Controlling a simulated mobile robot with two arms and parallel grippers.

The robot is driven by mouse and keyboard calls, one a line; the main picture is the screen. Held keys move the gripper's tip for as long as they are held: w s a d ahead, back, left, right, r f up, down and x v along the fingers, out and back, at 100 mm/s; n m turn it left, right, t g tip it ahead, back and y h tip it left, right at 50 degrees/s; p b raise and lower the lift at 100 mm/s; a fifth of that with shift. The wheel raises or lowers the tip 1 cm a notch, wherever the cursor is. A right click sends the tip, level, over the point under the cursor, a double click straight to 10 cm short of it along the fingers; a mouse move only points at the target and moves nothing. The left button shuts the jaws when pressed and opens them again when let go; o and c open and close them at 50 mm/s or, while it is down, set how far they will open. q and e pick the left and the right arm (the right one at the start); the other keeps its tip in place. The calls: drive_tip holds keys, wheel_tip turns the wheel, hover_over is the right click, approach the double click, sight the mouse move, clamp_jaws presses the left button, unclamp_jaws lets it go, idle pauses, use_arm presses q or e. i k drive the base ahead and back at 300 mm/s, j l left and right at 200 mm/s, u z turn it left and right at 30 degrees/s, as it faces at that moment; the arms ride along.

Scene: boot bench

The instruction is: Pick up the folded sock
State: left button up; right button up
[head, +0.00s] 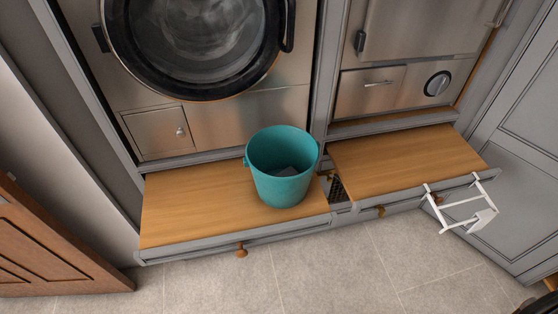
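A teal bucket (284,190) stands upright on the left wooden bench top. Inside it lies a small dark grey item (288,171), partly hidden by the bucket's near wall. It may be the folded sock, but it is too small and shaded to tell. No other sock shows clearly. Neither of my grippers is in view.
The left bench top (190,205) is clear left of the bucket. The right bench top (405,158) is bare. A white rack (461,201) hangs at its front right. A front-loading washer (195,40) stands behind. A brown wooden door panel (40,245) is at lower left.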

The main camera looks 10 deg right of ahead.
sight(485, 215)
drive_tip(key=z, duration=2.05)
drive_tip(key=i+l, duration=0.15)
drive_tip(key=i+l+u, duration=0.1)
drive_tip(key=l, duration=0.2)
